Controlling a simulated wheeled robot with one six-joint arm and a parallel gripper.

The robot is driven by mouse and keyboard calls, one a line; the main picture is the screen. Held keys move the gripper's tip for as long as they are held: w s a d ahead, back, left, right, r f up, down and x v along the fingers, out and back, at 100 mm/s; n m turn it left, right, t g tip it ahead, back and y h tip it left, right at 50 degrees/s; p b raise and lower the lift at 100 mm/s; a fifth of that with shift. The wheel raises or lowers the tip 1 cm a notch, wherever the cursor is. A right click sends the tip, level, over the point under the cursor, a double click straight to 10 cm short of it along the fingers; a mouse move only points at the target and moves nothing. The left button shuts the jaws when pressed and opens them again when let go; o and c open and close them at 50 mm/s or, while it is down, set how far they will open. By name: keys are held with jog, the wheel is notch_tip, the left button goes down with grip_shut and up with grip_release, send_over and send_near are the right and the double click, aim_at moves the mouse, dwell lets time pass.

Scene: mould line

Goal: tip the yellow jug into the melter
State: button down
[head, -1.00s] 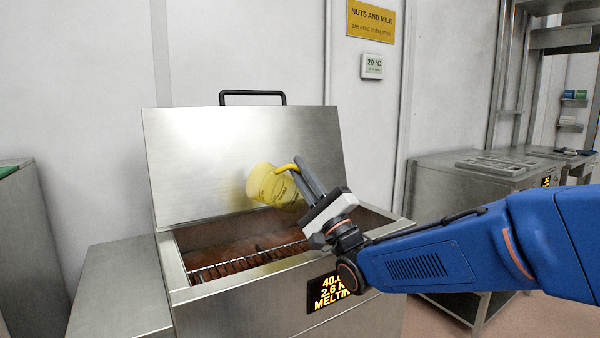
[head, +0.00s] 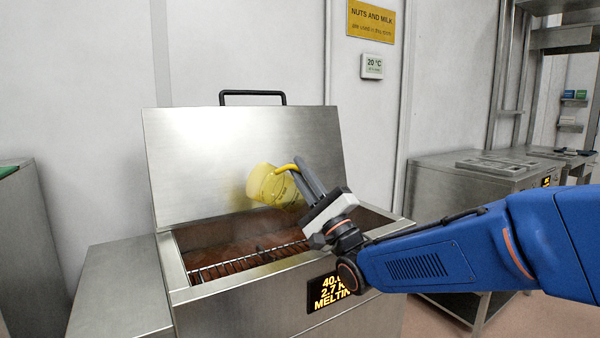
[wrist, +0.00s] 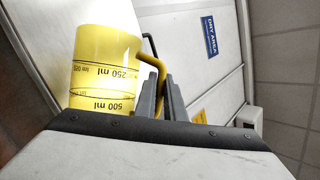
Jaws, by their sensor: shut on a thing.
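My gripper (head: 303,182) is shut on the jug's handle. The wrist view shows the jug (wrist: 104,62) with volume marks, and my gripper's fingers (wrist: 162,98) at its handle. The melter holds brown mass (head: 215,243) under a wire grid (head: 245,262). Its display (head: 332,291) reads a 2.7 figure and "MELTIN", partly hidden by my arm. I cannot see inside the jug.
The melter's lid (head: 215,150) stands open behind the jug, close to it. A steel counter (head: 120,285) adjoins on the left. Another steel bench (head: 470,190) stands to the right against the wall.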

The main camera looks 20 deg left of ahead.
aim_at(271, 179)
jog(key=shift+s, duration=0.1)
